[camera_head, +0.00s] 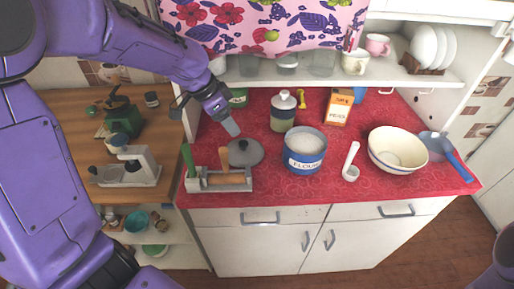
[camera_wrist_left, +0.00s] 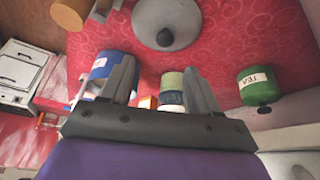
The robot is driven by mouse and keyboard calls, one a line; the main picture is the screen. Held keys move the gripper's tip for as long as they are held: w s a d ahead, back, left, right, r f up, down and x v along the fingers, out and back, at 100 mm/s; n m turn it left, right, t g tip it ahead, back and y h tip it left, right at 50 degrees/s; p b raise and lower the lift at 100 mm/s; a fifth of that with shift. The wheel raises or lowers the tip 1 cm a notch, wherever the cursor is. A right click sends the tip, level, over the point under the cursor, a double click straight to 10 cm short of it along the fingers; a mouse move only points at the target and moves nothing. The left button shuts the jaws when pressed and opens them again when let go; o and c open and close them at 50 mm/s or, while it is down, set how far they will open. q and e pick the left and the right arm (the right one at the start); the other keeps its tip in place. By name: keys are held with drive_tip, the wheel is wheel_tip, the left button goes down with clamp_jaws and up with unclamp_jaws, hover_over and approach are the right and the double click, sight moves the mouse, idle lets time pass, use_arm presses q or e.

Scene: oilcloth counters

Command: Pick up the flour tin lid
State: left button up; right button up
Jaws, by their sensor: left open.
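The flour tin lid (camera_head: 246,152) is a grey disc with a dark knob. It lies on the red oilcloth, left of the open blue-and-white flour tin (camera_head: 305,154). The lid also shows at the top of the left wrist view (camera_wrist_left: 150,34), beyond my fingertips. My left gripper (camera_head: 232,128) is just above and behind the lid in the head view, pointing down. In the left wrist view its two fingers (camera_wrist_left: 160,68) are apart with nothing between them. The flour tin (camera_wrist_left: 112,62) is partly hidden behind one finger there. My right gripper is not seen.
A rack (camera_head: 205,185) with a wooden rolling pin stands close in front of the lid. A green tin (camera_wrist_left: 259,88) is behind it. A shelf (camera_head: 260,80) overhangs the back.

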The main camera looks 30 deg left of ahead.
sight(243, 143)
use_arm(q)
drive_tip(key=x, duration=0.6)
drive_tip(key=a+p+x, duration=0.1)
drive_tip(key=x, duration=0.2)
drive_tip(key=shift+d+f, duration=0.15)
drive_tip(key=shift+f, duration=0.3)
drive_tip(key=shift+w+d+f, duration=0.1)
drive_tip(key=shift+w+f, duration=0.15)
drive_tip(key=shift+f, duration=0.05)
drive_tip(key=shift+s, duration=0.1)
clamp_jaws()
